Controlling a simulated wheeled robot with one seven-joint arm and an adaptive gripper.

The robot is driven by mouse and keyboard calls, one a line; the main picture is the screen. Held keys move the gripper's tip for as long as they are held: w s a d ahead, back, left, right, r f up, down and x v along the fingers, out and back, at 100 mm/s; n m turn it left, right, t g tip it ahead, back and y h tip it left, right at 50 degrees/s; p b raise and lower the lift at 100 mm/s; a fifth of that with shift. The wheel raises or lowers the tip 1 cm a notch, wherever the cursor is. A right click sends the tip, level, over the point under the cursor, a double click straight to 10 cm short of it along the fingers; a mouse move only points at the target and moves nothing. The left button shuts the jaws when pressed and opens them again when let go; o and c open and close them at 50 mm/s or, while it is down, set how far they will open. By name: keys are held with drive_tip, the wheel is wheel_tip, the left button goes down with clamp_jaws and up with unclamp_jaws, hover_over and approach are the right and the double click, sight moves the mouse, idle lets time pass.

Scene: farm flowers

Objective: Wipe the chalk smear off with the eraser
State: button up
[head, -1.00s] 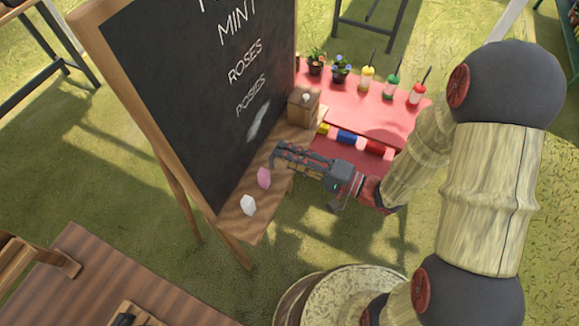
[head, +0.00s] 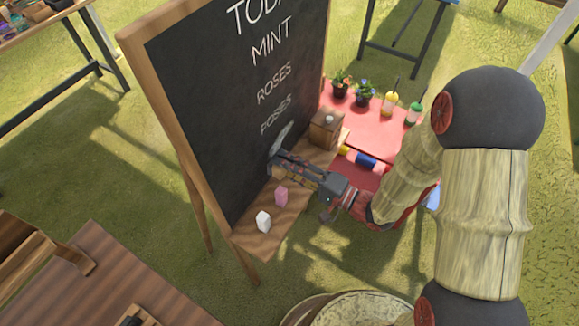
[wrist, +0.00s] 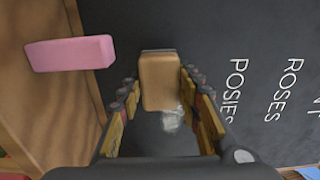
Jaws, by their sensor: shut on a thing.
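The chalkboard (head: 225,105) carries white lettering and a pale chalk smear (head: 280,138) below the word POSIES. In the wrist view the smear (wrist: 172,119) shows beside and below the eraser. My gripper (wrist: 160,92) is shut on the eraser (wrist: 160,82), a tan block with a darker backing, which fills the space between the fingers. In the head view my gripper (head: 276,160) is at the board, at the smear's lower end. The eraser is hard to make out there. I cannot tell whether it touches the board.
On the wooden ledge under the board are a pink block (head: 281,196), a white block (head: 263,221) and a wooden box (head: 326,128). The pink block also shows in the wrist view (wrist: 70,53). A red table (head: 372,122) with pots and bottles stands behind.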

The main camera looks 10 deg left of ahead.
sight(294, 124)
drive_tip(key=shift+x, duration=0.95)
idle(0.6)
drive_tip(key=shift+w, duration=0.1)
drive_tip(key=shift+w+d+b, duration=0.4)
drive_tip(key=shift+w, duration=0.35)
drive_tip(key=shift+w+d+b, duration=0.4)
drive_tip(key=shift+w, duration=0.35)
drive_tip(key=shift+w+d+b, duration=0.65)
drive_tip(key=shift+w+b, duration=0.1)
drive_tip(key=shift+w, duration=0.9)
drive_tip(key=shift+w+d+b, duration=0.65)
drive_tip(key=shift+w+b, duration=0.05)
drive_tip(key=shift+w, duration=1)
drive_tip(key=shift+w+d+b, duration=0.65)
drive_tip(key=shift+w+b, duration=0.1)
drive_tip(key=shift+w, duration=0.9)
